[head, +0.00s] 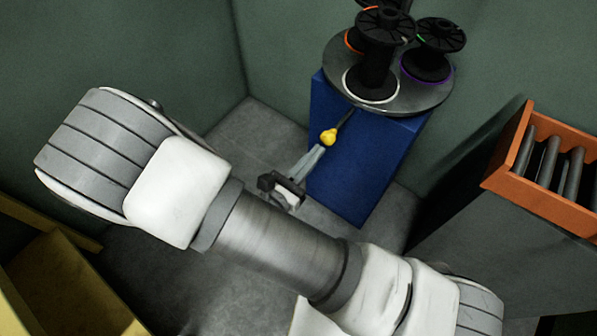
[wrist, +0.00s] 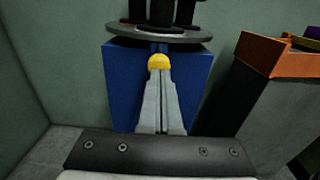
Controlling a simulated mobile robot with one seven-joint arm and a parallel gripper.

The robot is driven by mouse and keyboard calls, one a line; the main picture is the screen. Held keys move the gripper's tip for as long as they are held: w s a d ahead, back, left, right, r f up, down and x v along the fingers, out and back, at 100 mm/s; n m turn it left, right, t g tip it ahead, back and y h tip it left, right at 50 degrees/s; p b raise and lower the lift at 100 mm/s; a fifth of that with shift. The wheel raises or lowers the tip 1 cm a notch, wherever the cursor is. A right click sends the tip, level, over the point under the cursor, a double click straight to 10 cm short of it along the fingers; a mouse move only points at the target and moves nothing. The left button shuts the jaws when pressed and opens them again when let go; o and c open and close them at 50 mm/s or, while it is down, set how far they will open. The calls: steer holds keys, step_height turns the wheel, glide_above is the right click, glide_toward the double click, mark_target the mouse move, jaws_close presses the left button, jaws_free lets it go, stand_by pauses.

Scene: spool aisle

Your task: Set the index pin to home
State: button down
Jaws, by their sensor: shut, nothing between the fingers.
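The index pin shows as a yellow knob (head: 328,137) on a short dark rod that sticks out toward me from beneath the round grey turntable (head: 425,101). The knob is also in the wrist view (wrist: 158,61), in front of the blue cabinet. My gripper (head: 320,151) is shut and empty, its fingertips right at the near side of the knob. In the wrist view the closed fingertips (wrist: 159,72) overlap the knob's lower edge. I cannot tell whether they touch it. No home mark is visible.
Several black spools (head: 374,73) with coloured rings stand on the turntable above the blue cabinet (head: 350,180). An orange bin (head: 509,151) with dark rollers sits on a grey stand at right. A yellow structure (head: 62,290) is at lower left. Green walls close in behind.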

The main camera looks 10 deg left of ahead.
mark_target(326, 142)
steer(key=shift+x, duration=0.75)
steer(key=shift+x, duration=2.05)
steer(key=shift+r, duration=0.1)
